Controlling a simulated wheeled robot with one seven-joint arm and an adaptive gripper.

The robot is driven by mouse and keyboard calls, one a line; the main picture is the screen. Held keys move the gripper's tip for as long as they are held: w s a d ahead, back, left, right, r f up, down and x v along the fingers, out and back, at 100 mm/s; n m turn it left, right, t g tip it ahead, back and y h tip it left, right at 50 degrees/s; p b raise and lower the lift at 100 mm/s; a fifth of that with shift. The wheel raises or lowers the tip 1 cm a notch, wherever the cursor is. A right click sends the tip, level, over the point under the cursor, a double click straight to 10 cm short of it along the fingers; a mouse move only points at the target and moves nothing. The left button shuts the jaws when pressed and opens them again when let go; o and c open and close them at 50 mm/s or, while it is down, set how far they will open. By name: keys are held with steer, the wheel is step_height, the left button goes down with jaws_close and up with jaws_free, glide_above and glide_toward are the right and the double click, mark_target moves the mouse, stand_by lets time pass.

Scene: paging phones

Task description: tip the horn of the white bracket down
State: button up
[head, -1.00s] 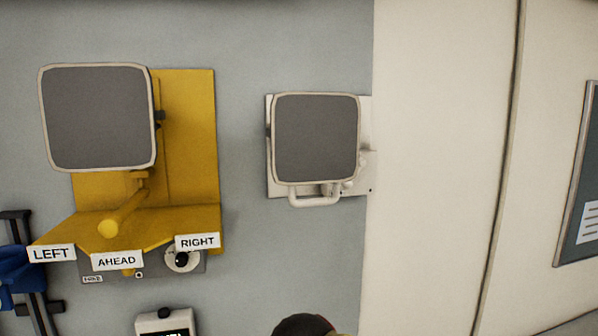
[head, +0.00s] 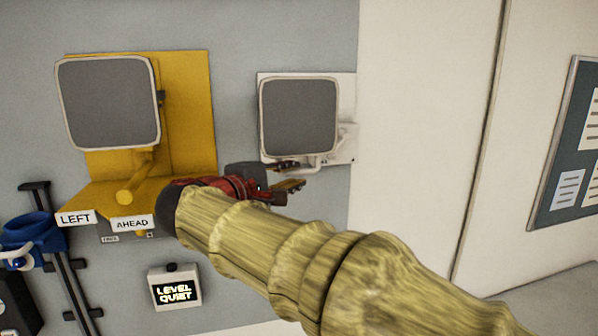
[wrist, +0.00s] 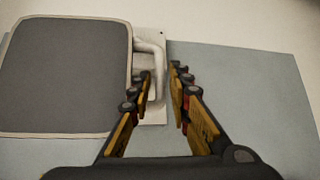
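The white bracket (head: 348,88) is a plate on the grey wall, carrying a horn (head: 299,116) with a square dark-grey face and pale rim. A white handle loop hangs at the horn's lower edge, partly hidden by my gripper (head: 289,176) in the head view. In the wrist view the horn face (wrist: 65,75) fills the left, and the handle (wrist: 154,58) lies just beyond the fingertips. My gripper (wrist: 161,75) is open with an empty gap, its left finger overlapping the handle in the picture. I cannot tell whether they touch.
A yellow bracket (head: 190,100) with a similar horn (head: 108,102) stands to the left, with LEFT (head: 75,218) and AHEAD (head: 132,223) labels. Below is a small box (head: 174,289) reading LEVEL QUIET. The cream wall (head: 425,100) at right is clear near the bracket.

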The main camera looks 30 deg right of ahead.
mark_target(298, 173)
steer(key=shift+x, duration=2.2)
steer(key=c, duration=0.4)
jaws_close()
